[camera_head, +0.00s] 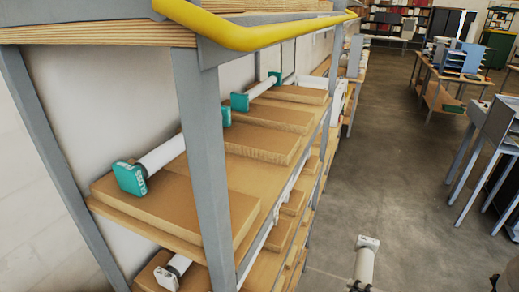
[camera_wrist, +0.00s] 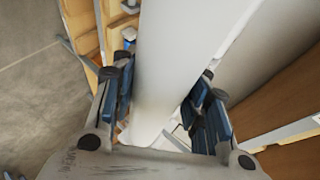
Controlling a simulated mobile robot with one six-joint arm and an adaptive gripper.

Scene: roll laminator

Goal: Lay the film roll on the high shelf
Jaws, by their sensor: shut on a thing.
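A white film roll (camera_head: 365,264) with a pale square end stands roughly upright at the bottom of the head view, over the floor and right of the rack. In the wrist view the white roll (camera_wrist: 165,70) runs between the blue finger pads of my gripper (camera_wrist: 160,105), which is shut on it. In the head view only a little of the gripper shows at the bottom edge. The rack's upper shelf (camera_head: 262,190) holds several brown boxes and white rolls with teal ends (camera_head: 130,178). A higher wooden board (camera_head: 100,33) has a yellow rail (camera_head: 250,36) along its edge.
A grey rack post (camera_head: 205,150) stands at the shelf's front. A lower shelf holds another roll (camera_head: 172,272) and boxes. The concrete floor (camera_head: 400,150) right of the rack is clear. Tables and a grey stand (camera_head: 497,125) are at right.

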